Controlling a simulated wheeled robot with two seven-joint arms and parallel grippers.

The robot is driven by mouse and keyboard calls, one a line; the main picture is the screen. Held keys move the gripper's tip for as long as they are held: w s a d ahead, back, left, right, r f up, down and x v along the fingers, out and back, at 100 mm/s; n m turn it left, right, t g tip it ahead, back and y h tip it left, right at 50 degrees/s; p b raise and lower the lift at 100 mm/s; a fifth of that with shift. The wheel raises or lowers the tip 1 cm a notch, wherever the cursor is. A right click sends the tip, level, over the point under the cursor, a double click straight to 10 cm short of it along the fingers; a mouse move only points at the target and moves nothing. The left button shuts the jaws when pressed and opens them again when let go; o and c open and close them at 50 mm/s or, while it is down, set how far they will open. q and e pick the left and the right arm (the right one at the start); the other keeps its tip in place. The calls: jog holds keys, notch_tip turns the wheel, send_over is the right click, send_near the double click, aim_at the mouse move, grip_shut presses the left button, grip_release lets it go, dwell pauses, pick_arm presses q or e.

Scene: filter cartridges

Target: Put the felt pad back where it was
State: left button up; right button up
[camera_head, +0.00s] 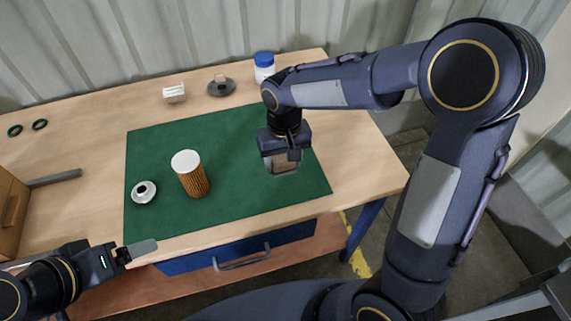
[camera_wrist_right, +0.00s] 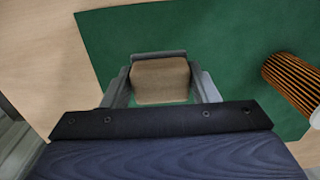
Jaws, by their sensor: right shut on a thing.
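My right gripper (camera_head: 284,164) is shut on a tan-brown felt pad (camera_head: 285,161), over the right part of the green mat. In the right wrist view the pad (camera_wrist_right: 160,80) sits between the two grey fingers. Whether it touches the mat is hard to tell. My left gripper (camera_head: 137,249) is at the lower left, in front of the table edge, away from the objects. I see it from the side, so its opening is unclear.
On the green mat (camera_head: 226,190) stand an orange pleated filter cartridge (camera_head: 196,184) with a white top and a white round cap (camera_head: 144,191). Behind are a white block (camera_head: 174,93), a dark round dish (camera_head: 221,88) and a blue-lidded jar (camera_head: 264,66). Black rings (camera_head: 39,125) and a cardboard box (camera_head: 10,215) are left.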

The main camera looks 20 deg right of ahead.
aim_at(285, 159)
jog(key=w+f, duration=0.1)
jog(key=w+d+f, duration=0.1)
jog(key=f, duration=0.1)
jog(key=shift+w+d+f, duration=0.15)
jog(key=shift+w+f, duration=0.15)
jog(key=shift+w, duration=0.05)
jog(key=shift+w+d+f, duration=0.1)
jog(key=shift+w+f, duration=0.05)
jog(key=shift+f, duration=0.8)
jog(key=shift+w+f, duration=0.1)
jog(key=shift+f, duration=0.8)
jog(key=shift+f, duration=0.2)
jog(key=o, duration=0.9)
jog(key=shift+r, duration=0.1)
